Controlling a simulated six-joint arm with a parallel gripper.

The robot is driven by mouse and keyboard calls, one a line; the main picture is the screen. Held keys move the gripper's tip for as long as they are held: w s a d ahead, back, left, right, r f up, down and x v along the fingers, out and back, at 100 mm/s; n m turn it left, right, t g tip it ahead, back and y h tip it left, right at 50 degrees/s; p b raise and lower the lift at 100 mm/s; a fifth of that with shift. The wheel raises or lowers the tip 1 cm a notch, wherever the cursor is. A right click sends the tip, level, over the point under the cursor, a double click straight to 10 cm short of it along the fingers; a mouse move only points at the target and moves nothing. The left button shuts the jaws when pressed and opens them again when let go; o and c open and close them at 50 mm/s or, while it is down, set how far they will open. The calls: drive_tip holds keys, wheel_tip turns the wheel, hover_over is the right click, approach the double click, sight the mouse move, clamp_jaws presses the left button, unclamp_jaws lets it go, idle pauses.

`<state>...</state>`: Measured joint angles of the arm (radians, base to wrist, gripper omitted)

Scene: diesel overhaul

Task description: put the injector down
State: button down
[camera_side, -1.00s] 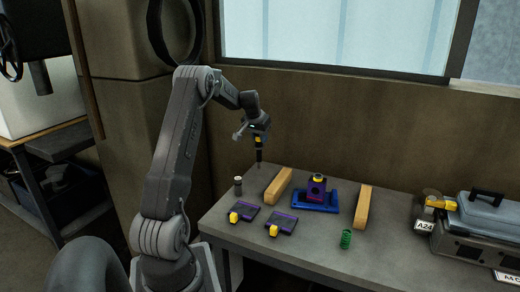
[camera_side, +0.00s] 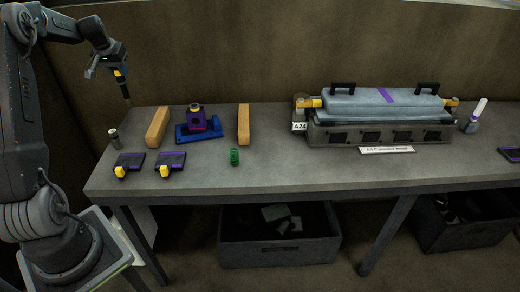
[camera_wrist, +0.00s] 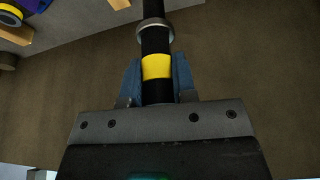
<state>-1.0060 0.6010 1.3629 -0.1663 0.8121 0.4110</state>
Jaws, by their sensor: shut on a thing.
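The injector (camera_side: 121,80) is a dark rod with a yellow band, hanging almost upright, thin end down, near the bench's back left corner. Its lower end appears close to the bench edge; I cannot tell whether it touches. My gripper (camera_side: 117,70) is shut around it near the yellow band. In the wrist view the injector (camera_wrist: 156,40) runs upward between the blue fingers of my gripper (camera_wrist: 158,70), with a grey collar beyond the band. The part behind the gripper's body is hidden.
The front middle is clear.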

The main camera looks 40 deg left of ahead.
wheel_tip(320, 180, up, 5)
drive_tip(key=shift+r, duration=0.15)
drive_tip(key=w+d+m+h, duration=0.2)
drive_tip(key=w+d+m, duration=0.3)
drive_tip(key=w+d, duration=0.8)
drive_tip(key=w+d+m+h, duration=0.15)
drive_tip(key=d+m, duration=0.25)
drive_tip(key=d, duration=1)
drive_tip(key=w+d+m+h, duration=0.1)
drive_tip(key=w+d+m, duration=0.2)
drive_tip(key=d, duration=1.1)
drive_tip(key=w+d+f, duration=0.2)
drive_tip(key=d+f, duration=0.3)
drive_tip(key=f, duration=0.3)
drive_tip(key=w+d+f, duration=0.3)
drive_tip(key=d+f, duration=0.2)
drive_tip(key=f, duration=0.3)
drive_tip(key=shift+w+d+t, duration=0.15)
drive_tip(key=shift+d+t, duration=0.15)
drive_tip(key=shift+t, duration=0.1)
drive_tip(key=shift+f, duration=0.25)
